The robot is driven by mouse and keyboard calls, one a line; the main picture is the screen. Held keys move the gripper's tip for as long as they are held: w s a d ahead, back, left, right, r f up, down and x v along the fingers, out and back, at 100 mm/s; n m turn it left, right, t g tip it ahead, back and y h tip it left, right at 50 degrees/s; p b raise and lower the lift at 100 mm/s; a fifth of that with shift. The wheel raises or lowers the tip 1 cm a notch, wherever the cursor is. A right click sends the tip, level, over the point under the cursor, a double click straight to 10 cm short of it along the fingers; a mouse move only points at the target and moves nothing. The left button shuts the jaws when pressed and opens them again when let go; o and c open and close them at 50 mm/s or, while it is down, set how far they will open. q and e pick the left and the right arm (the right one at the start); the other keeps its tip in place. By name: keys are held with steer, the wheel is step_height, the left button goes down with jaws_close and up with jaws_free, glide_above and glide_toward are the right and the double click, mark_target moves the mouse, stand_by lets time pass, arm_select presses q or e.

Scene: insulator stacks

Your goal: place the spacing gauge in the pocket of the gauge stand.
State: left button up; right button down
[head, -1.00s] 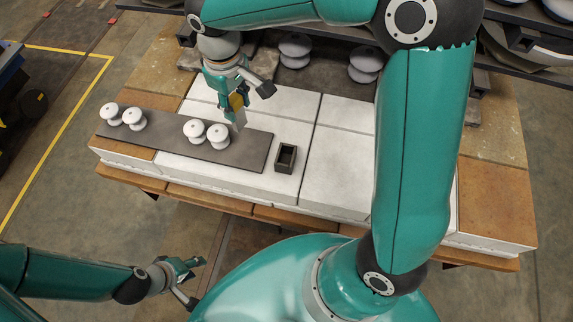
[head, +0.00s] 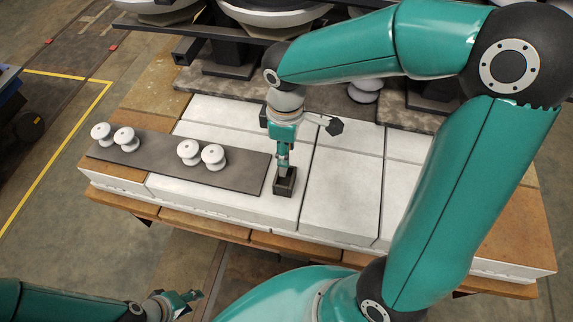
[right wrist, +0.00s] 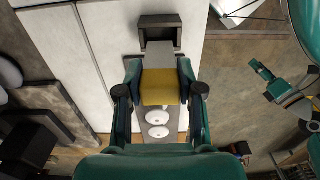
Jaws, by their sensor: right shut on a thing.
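The gauge stand (head: 284,190) is a small dark open-topped box on the white slab, right of the dark strip. My right gripper (head: 283,163) is directly above it, pointing down. In the right wrist view my right gripper (right wrist: 160,80) is shut on the yellow grip of the spacing gauge (right wrist: 160,87). The gauge's grey plate reaches toward the opening of the stand (right wrist: 160,22). I cannot tell how far the plate is inside the pocket. My left gripper (head: 188,298) is low at the left, away from the table, with its fingers apart and empty.
A dark strip (head: 235,176) left of the stand carries several white insulators (head: 188,152) in two pairs. The white slabs (head: 342,190) right of the stand are clear. Dark racks with large insulators (head: 270,12) stand behind the table.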

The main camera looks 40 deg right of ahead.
steer(key=shift+f, duration=3.4)
steer(key=shift+f+b, duration=0.1)
steer(key=shift+b, duration=0.25)
steer(key=c, duration=0.7)
jaws_free()
step_height(320, 180, up, 12)
steer(key=shift+r+p, duration=0.15)
steer(key=shift+p, duration=0.45)
